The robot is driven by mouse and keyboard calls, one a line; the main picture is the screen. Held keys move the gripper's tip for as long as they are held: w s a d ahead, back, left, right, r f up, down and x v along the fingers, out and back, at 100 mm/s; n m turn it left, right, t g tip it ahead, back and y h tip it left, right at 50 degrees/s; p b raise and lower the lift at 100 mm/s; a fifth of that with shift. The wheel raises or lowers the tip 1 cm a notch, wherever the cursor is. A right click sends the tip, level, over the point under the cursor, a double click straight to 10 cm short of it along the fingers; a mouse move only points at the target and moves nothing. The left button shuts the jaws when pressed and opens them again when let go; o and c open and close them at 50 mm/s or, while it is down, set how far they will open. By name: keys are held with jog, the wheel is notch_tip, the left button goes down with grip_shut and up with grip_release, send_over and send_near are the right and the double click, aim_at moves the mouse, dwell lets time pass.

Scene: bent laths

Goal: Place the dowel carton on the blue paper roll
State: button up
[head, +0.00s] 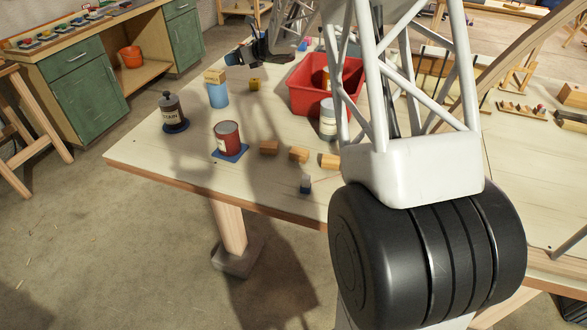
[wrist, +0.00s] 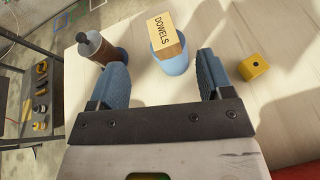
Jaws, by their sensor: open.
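The dowel carton (head: 215,76) is a small tan box and sits on top of the upright blue paper roll (head: 218,96) on the table. In the wrist view the carton (wrist: 165,34), marked DOWELS, lies across the top of the blue roll (wrist: 172,64). My gripper (wrist: 161,66) is open, with its two blue fingers wide apart. The carton and roll show beyond and between the fingertips, and nothing is held. The far side of the roll's top is hidden under the carton.
A dark bottle (head: 172,112) stands left of the roll, on a blue mat. A red can (head: 227,135) stands nearer the front edge. A yellow block (head: 254,84) and a red bin (head: 308,92) are to the right. Several wooden blocks (head: 298,154) lie near the front.

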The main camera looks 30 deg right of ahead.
jog(key=s+r+m+t+h, duration=0.2)
jog(key=s+r+m+h, duration=0.4)
jog(key=s+r+m, duration=0.5)
jog(key=s+r+m+g+h, duration=0.2)
jog(key=s+m+h, duration=0.2)
jog(key=s+m, duration=0.9)
jog(key=s+a+f+m+g, duration=0.2)
jog(key=s+m, duration=0.4)
jog(key=s, duration=0.7)
jog(key=s+a+f+m+g+y, duration=0.1)
jog(key=s+a+f+m+g, duration=0.2)
jog(key=s, duration=1)
jog(key=s+a+f+m+g, duration=0.3)
jog(key=s+m, duration=0.6)
jog(key=s, duration=0.4)
jog(key=shift+a+f+y, duration=0.3)
jog(key=shift+a+f, duration=0.05)
jog(key=shift+a, duration=0.1)
